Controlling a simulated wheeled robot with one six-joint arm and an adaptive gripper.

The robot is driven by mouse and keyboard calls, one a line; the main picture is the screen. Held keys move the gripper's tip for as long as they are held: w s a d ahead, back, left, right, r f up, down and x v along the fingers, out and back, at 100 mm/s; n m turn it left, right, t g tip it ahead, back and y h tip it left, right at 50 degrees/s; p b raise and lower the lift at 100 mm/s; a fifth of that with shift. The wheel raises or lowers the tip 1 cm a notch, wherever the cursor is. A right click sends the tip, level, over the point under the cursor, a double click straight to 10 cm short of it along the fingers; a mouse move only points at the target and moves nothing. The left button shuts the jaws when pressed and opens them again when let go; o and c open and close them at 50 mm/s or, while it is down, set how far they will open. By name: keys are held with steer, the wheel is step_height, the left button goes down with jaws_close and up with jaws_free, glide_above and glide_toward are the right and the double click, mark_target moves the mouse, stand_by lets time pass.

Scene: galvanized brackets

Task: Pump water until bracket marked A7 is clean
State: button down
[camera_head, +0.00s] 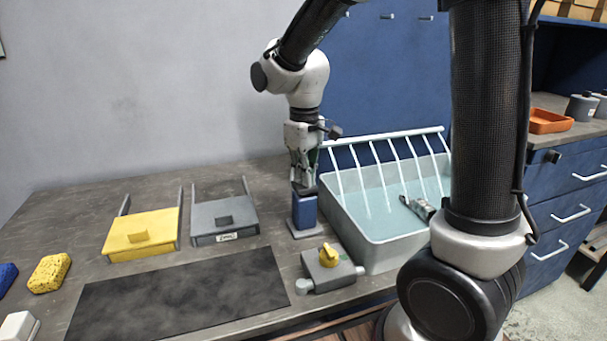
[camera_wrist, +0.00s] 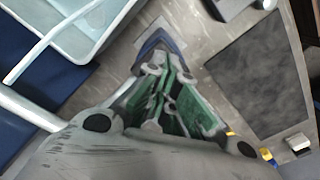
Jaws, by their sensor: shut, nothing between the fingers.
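My gripper (camera_head: 304,188) points straight down with its fingers shut, at the top of a blue block-shaped pump (camera_head: 305,212) on a grey base. In the wrist view the fingertips (camera_wrist: 152,66) meet over the blue pump (camera_wrist: 158,42); whether they touch or press it I cannot tell. To the right stands a pale basin (camera_head: 377,240) of water with a white rack over its back. A grey metal bracket (camera_head: 417,207) lies in the basin. Its marking and how clean it is cannot be read at this size.
A grey valve box with a yellow knob (camera_head: 327,262) stands in front of the pump. A grey labelled drawer unit (camera_head: 223,222) and a yellow one (camera_head: 142,235) stand left. A dark mat (camera_head: 180,300), a yellow sponge (camera_head: 49,273) and a blue sponge (camera_head: 7,276) lie in front.

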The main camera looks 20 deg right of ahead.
steer(key=shift+r, duration=2.2)
steer(key=shift+f, duration=0.15)
steer(key=shift+f, duration=2.2)
steer(key=shift+r, duration=2.35)
steer(key=shift+f, duration=0.1)
steer(key=shift+f, duration=2.25)
steer(key=shift+r, duration=2.35)
